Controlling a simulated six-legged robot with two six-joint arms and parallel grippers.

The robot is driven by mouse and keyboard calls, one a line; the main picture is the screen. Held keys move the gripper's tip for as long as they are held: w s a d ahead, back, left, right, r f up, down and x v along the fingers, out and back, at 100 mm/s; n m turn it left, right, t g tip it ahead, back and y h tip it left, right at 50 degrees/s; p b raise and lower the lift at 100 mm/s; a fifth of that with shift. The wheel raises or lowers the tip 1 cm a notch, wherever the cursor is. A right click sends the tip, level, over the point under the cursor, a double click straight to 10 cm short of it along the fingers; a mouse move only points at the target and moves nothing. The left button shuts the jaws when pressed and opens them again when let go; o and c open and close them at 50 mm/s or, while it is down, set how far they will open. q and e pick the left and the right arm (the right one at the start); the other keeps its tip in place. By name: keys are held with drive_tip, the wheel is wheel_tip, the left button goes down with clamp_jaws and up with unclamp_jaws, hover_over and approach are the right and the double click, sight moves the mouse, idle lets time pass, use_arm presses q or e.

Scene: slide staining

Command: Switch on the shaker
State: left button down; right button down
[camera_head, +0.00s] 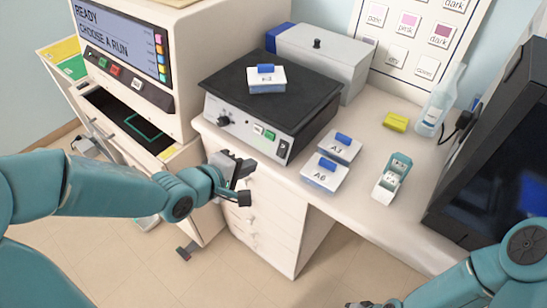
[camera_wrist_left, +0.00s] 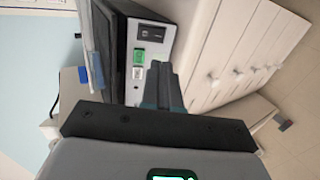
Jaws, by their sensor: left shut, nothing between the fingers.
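The shaker (camera_head: 318,108) is a low box with a black top plate and a grey front panel. The panel carries a dark knob (camera_head: 223,121), a white button (camera_head: 258,129), a green button (camera_head: 270,134) and a black rocker switch (camera_head: 283,149) at its right end. In the left wrist view the rocker switch (camera_wrist_left: 153,33), green button (camera_wrist_left: 139,56) and white button (camera_wrist_left: 137,72) show close to the fingers. My left gripper (camera_head: 243,183) is shut and empty, below and in front of the panel. Its fingertips (camera_wrist_left: 160,68) appear apart from the panel. My right gripper is barely visible at the bottom edge.
A blue-lidded box labelled partly readable (camera_head: 267,80) sits on the plate. Boxes A3 (camera_head: 339,147) and A6 (camera_head: 324,174) stand right of the shaker. A grey case (camera_head: 318,56) is behind. A machine with a screen (camera_head: 125,40) stands left, a dark monitor (camera_head: 500,150) right.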

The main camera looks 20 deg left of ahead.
sight(279, 154)
use_arm(q)
drive_tip(key=p+x, duration=0.1)
drive_tip(key=x, duration=0.9)
drive_tip(key=shift+w+d, duration=0.15)
drive_tip(key=shift+w, duration=0.05)
drive_tip(key=shift+w+f, duration=0.1)
drive_tip(key=shift+f+b, duration=0.2)
drive_tip(key=shift+b, duration=0.2)
drive_tip(key=shift+w+d+f+b, duration=0.1)
drive_tip(key=shift+f+b, duration=0.25)
drive_tip(key=shift+b, duration=0.45)
drive_tip(key=shift+r+t+p, duration=0.3)
drive_tip(key=shift+r, duration=0.2)
drive_tip(key=shift+r+p, duration=0.45)
drive_tip(key=shift+r, duration=0.3)
